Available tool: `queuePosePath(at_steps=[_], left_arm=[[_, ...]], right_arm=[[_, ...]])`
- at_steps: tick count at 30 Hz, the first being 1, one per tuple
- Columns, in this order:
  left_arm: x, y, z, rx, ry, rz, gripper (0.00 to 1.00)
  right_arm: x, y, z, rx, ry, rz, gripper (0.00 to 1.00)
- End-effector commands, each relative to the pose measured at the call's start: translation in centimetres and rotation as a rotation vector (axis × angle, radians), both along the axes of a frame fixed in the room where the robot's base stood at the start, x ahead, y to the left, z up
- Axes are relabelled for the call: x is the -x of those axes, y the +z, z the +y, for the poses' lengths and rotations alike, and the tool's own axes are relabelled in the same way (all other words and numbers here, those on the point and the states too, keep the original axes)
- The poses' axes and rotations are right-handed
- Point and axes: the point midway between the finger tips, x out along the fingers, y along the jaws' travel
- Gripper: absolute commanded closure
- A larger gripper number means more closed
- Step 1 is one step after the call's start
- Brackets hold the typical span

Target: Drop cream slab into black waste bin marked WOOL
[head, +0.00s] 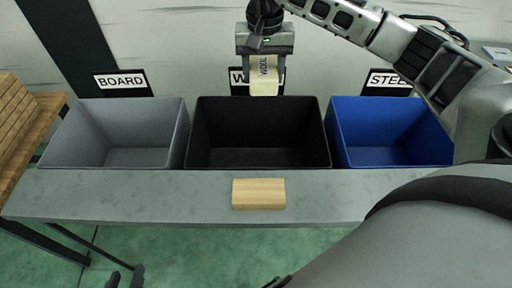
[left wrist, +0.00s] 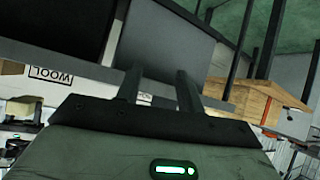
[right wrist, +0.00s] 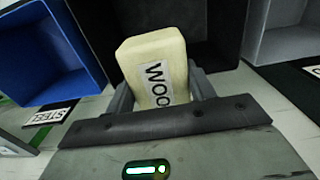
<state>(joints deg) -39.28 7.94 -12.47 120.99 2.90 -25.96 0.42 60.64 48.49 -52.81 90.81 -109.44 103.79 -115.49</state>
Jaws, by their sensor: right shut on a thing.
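The cream slab (head: 264,76) bears a white label with black letters, of which "WOO" reads in the right wrist view (right wrist: 158,68). My right gripper (head: 264,74) is shut on it and holds it above the back of the black bin (head: 258,160). A sign behind this bin is mostly hidden by the gripper and slab, with a "W" showing. A WOOL sign (left wrist: 49,75) shows in the left wrist view.
A grey bin (head: 64,150) marked BOARD stands left of the black bin. A blue bin (head: 390,150) with a partly hidden STEEL sign stands right. A tan wooden block (head: 258,194) lies on the grey ledge (head: 130,196) in front. A wooden structure (head: 25,130) is at far left.

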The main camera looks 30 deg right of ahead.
Motion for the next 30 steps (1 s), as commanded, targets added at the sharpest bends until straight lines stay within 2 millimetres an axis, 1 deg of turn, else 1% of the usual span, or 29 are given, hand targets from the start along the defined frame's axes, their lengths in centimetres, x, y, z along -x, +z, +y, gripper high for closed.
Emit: queuePosePath(at_steps=[2,5,10,15,18,21,28,29,30], left_arm=[[-0.4,-0.1,0.1,-0.004,-0.001,-0.005,0.62],[-0.5,-0.6,0.0,-0.001,-0.002,-0.009,0.62],[-0.6,-1.3,-0.1,0.013,0.001,-0.013,0.62],[-0.8,-1.3,-0.3,0.039,0.003,-0.03,0.62],[-0.8,-1.3,-0.3,0.048,0.005,-0.033,0.62],[-0.6,-1.4,-0.4,0.053,0.007,-0.03,0.62],[-0.3,-1.4,-0.4,0.059,0.01,-0.023,0.62],[-0.3,-1.4,-0.4,0.059,0.01,-0.023,0.62],[-0.3,-1.4,-0.4,0.059,0.01,-0.023,0.62]], right_arm=[[-0.1,-0.2,-0.3,-0.001,-0.016,0.003,0.68],[-0.1,-1.0,-0.3,-0.001,-0.015,0.003,0.68],[-0.1,-2.8,-0.3,-0.001,-0.012,0.004,0.68],[-0.1,-4.9,-0.2,-0.001,-0.012,0.002,0.68],[-0.1,-5.7,-0.2,-0.002,-0.012,0.001,0.68],[-0.1,-6.0,-0.2,-0.002,-0.012,0.001,0.68],[-0.1,-5.9,-0.2,-0.001,-0.011,0.0,0.68],[-0.1,-5.9,-0.2,-0.001,-0.011,0.0,0.41],[-0.1,-5.9,-0.2,-0.001,-0.011,0.0,0.29]])
